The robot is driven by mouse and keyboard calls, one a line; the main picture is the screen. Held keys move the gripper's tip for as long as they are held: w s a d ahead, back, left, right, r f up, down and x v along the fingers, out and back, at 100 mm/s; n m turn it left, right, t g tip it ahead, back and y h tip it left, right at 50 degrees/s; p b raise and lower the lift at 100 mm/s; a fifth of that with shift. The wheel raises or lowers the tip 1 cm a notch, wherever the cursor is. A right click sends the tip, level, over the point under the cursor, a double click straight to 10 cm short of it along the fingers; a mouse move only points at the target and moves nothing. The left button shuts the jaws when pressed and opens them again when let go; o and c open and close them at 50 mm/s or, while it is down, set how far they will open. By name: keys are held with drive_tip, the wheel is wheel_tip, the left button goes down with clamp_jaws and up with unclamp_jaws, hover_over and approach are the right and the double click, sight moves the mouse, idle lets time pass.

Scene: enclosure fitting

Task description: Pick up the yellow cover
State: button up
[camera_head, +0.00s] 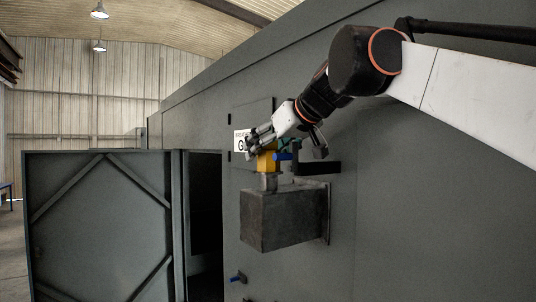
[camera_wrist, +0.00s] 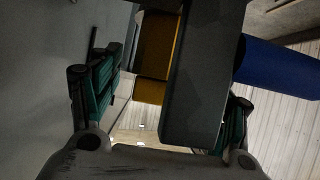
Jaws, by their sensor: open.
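The yellow cover (camera_head: 266,162) sits upright on a short grey stub on top of a grey box fixed to the wall. In the wrist view the yellow cover (camera_wrist: 158,52) shows between the fingers, partly hidden by a dark grey bar (camera_wrist: 205,75). My gripper (camera_head: 264,144) is at the top of the cover in the head view, and its fingers hide part of it. In the wrist view my gripper (camera_wrist: 168,105) is open, with one green-padded finger on each side of the cover and bar. I cannot tell whether either finger touches the cover.
A blue handle (camera_head: 284,156) is close to the cover's right side; a blue part also shows in the wrist view (camera_wrist: 280,65). The grey box (camera_head: 282,218) juts out below. A white sign (camera_head: 239,141) is behind the gripper. An open grey door (camera_head: 100,225) stands at left.

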drive_tip(key=shift+s, duration=0.1)
drive_tip(key=shift+c, duration=0.2)
drive_tip(key=c, duration=0.9)
